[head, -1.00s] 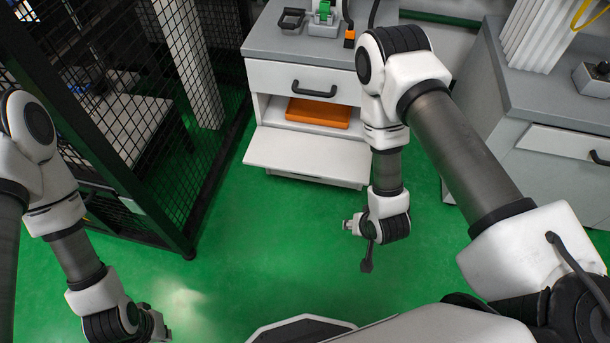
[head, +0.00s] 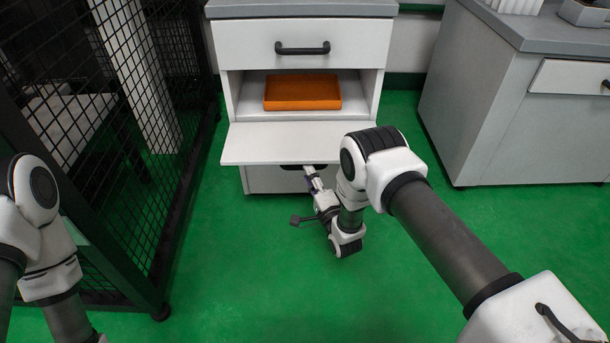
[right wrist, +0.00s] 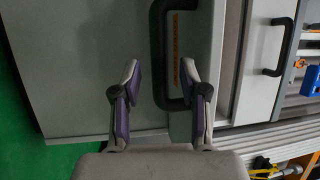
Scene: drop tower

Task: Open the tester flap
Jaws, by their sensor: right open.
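The white flap (head: 270,145) of the grey-topped cabinet lies folded down, about level, below an open compartment. My right gripper (head: 310,172) is at the flap's front edge, partly under it, beside a dark handle (head: 290,167) that is mostly hidden. In the right wrist view my right gripper (right wrist: 159,72) is open, its two fingers apart. A black bar handle (right wrist: 157,50) on a pale panel lies just beyond and between the fingertips. Whether they touch it, and which panel bears it, I cannot tell. My left gripper is out of view.
An orange tray (head: 302,92) stands in the compartment. A drawer (head: 300,45) with a black handle is above it. A mesh fence (head: 85,120) stands at the left and another cabinet (head: 500,110) at the right. Green floor (head: 250,270) is clear in front.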

